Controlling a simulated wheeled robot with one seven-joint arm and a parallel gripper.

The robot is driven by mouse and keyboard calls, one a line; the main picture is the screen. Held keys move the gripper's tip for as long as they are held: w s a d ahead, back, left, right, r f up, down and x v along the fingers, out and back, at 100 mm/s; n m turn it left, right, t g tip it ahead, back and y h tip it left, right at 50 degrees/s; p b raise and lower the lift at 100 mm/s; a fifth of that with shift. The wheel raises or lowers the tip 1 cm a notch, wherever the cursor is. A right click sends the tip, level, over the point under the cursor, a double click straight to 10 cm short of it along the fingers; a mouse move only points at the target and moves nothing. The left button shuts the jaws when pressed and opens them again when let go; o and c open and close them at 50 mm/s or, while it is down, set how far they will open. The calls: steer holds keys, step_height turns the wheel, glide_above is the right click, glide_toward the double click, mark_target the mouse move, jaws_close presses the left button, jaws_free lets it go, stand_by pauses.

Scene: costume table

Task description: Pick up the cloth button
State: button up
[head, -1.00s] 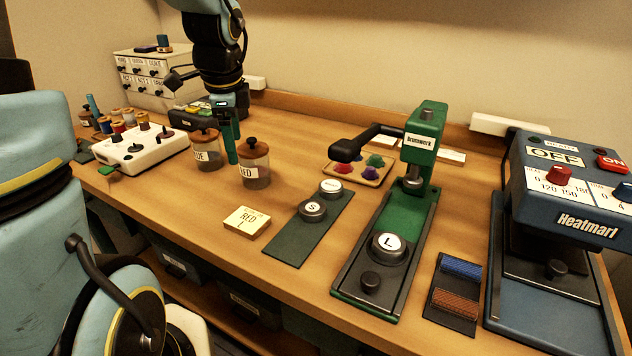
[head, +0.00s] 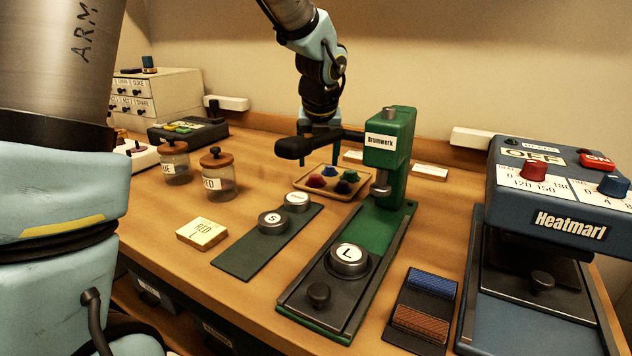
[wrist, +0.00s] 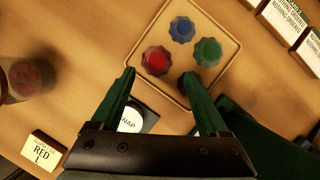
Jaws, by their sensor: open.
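Several faceted, coloured pieces that look like covered buttons sit in a shallow wooden tray (head: 300,187). They are a red one (head: 316,181), a blue one (head: 330,171), a green one (head: 351,175) and a dark one (head: 342,188). The wrist view shows the red (wrist: 157,60), blue (wrist: 182,29) and green (wrist: 208,52) pieces, with the dark one (wrist: 185,86) partly behind my right finger. Which one is the cloth button I cannot tell. My gripper (wrist: 160,77) is open and empty above the tray's near edge.
A green press (head: 388,150) with a black lever (head: 300,147) stands close to the tray. A card marked RED L (head: 202,232), two lidded jars (head: 219,175) and a mat with round dies (head: 273,221) lie left. A blue heat machine (head: 545,190) stands right.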

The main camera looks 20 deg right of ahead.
mark_target(316, 176)
steer(key=shift+a+x, duration=0.1)
steer(key=shift+x, duration=1.25)
steer(key=shift+a+x, duration=0.15)
steer(key=shift+x, duration=1.25)
jaws_close()
